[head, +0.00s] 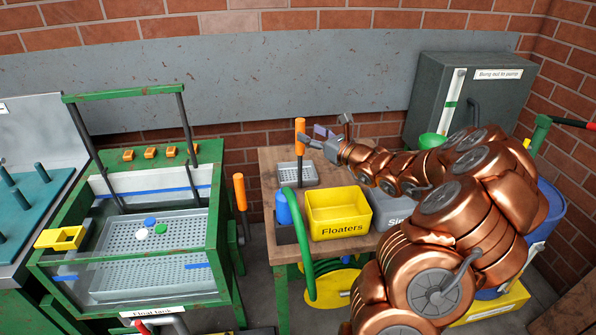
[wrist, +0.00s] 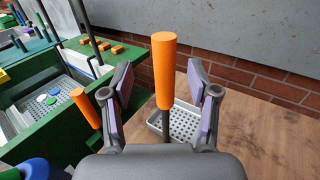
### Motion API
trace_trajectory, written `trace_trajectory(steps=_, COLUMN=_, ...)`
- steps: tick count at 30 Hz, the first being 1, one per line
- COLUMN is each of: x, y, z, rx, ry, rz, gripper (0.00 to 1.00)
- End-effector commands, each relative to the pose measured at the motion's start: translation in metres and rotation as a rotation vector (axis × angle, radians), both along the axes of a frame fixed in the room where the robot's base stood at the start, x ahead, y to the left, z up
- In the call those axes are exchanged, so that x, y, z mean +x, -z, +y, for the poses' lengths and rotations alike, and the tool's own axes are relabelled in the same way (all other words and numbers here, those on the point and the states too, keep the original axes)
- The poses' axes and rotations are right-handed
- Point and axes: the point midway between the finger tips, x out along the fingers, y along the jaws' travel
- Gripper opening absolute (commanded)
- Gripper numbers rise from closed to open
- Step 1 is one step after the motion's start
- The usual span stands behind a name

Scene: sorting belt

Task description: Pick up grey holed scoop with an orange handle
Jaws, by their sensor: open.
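The grey holed scoop (head: 301,175) lies on the wooden table, and its orange handle (head: 300,135) stands upright from it. In the wrist view the orange handle (wrist: 164,70) rises between the two fingers, and the scoop's holed tray (wrist: 186,122) shows behind and below. My gripper (head: 330,140) is at the right of the handle in the head view. In the wrist view my gripper (wrist: 164,95) is open, with purple pads on either side of the handle.
A yellow "Floaters" bin (head: 338,229) and a grey bin (head: 392,214) stand at the table's front. A blue bottle (head: 283,208) and green hose (head: 296,215) are left of them. The green float tank (head: 150,290) stands left, with another orange handle (head: 240,192) at its side.

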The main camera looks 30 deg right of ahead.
Motion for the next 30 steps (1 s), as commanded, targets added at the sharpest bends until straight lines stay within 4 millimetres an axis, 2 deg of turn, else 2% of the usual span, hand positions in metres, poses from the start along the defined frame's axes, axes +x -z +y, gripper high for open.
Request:
trace_trajectory(steps=18, x=0.055, y=0.001, z=0.005, rx=-0.002, ry=-0.004, rz=0.002, gripper=0.6)
trace_trajectory(steps=26, x=0.057, y=0.001, z=0.005, rx=-0.002, ry=-0.003, rz=0.001, gripper=0.6)
trace_trajectory(steps=30, x=0.057, y=0.001, z=0.005, rx=-0.002, ry=-0.003, rz=0.001, gripper=0.48)
